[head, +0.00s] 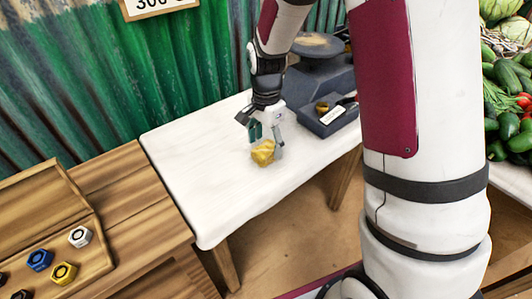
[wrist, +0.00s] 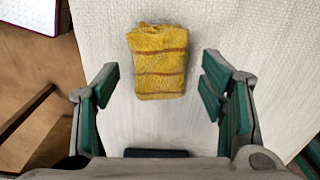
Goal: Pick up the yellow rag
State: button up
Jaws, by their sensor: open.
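The yellow rag (head: 263,153) lies on the white table (head: 215,205). In the wrist view the rag (wrist: 158,62) is a folded bundle with brown stripes, on the white cloth-like surface. My gripper (head: 265,140) is right over the rag in the head view, pointing down. In the wrist view my gripper (wrist: 160,90) is open, with a green-padded finger to either side. The rag lies between the lines of the two fingers, mostly ahead of their tips, with clear space on both sides. I see no finger touching it there.
A dark scale (head: 322,75) with a tray stands behind my gripper on the table. A wooden bench (head: 130,200) at left holds several coloured hex nuts (head: 64,273). Vegetables (head: 510,100) sit at the far right. The table's front left is clear.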

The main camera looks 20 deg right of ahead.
notch_tip(320, 180, down, 2)
jog(key=c, duration=1.2)
jog(key=shift+o, duration=0.2)
jog(key=shift+r, duration=0.5)
notch_tip(320, 180, up, 3)
jog(key=shift+s+r+p, duration=0.1)
jog(key=shift+p, duration=0.4)
jog(key=s+d+p, duration=0.1)
jog(key=s+d, duration=0.1)
jog(key=s, duration=0.5)
jog(key=s+d, duration=0.3)
jog(key=s, duration=0.5)
jog(key=shift+r+p, duration=0.35)
jog(key=shift+r, duration=0.1)
